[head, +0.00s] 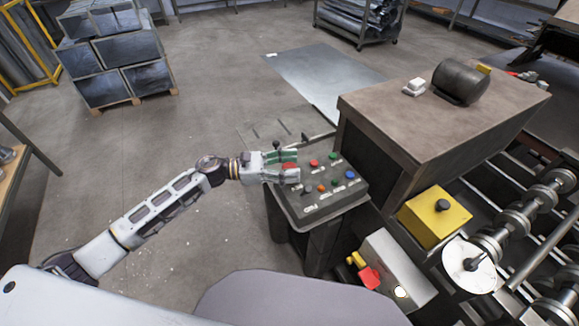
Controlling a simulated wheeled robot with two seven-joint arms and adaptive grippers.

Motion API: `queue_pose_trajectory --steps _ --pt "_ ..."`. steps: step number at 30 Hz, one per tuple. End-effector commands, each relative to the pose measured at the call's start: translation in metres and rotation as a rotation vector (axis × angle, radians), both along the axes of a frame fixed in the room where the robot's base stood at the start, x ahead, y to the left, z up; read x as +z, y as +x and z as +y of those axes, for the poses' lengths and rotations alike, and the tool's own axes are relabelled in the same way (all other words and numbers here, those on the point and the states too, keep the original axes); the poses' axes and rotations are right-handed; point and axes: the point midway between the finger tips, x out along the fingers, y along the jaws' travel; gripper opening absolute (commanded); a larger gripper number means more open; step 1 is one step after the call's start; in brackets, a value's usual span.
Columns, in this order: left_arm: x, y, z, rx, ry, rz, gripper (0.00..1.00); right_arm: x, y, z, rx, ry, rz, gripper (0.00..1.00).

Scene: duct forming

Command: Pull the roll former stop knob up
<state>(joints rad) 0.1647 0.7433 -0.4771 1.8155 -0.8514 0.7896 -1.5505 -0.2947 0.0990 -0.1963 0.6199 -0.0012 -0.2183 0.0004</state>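A dark grey control panel (325,207) stands right of centre, with several coloured buttons and knobs on its sloped top. A red knob (289,166) shows at its left upper corner, between the fingers of my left gripper (297,165). The fingers are apart, one on the far side and one on the near side of this knob; I cannot tell whether they touch it. Another red knob (314,163) sits just to the right, clear of the fingers. Which one is the stop knob I cannot read from the labels. My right gripper is not in view.
A brown-topped cabinet (455,118) carrying a dark cylinder (461,82) stands right of the panel. A yellow box (434,216) with a black knob and metal rollers (515,215) are at lower right. Open floor (190,130) lies to the left.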

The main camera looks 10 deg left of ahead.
Motion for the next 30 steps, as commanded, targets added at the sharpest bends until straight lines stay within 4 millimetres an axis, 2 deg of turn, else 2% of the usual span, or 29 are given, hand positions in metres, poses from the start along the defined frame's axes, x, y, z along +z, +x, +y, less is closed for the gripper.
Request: queue_pose_trajectory --steps 7,14,20,30 --pt "-0.003 -0.001 0.000 0.000 0.002 0.003 0.56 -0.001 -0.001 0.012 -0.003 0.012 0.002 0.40" --pt "-0.004 -0.003 0.007 0.000 0.005 0.005 0.56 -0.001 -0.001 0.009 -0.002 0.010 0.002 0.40" --pt "-0.004 -0.007 0.023 0.001 0.005 0.005 0.56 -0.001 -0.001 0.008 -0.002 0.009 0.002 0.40" --pt "-0.004 -0.018 0.063 0.001 0.004 0.004 0.56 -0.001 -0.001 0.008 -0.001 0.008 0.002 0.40"
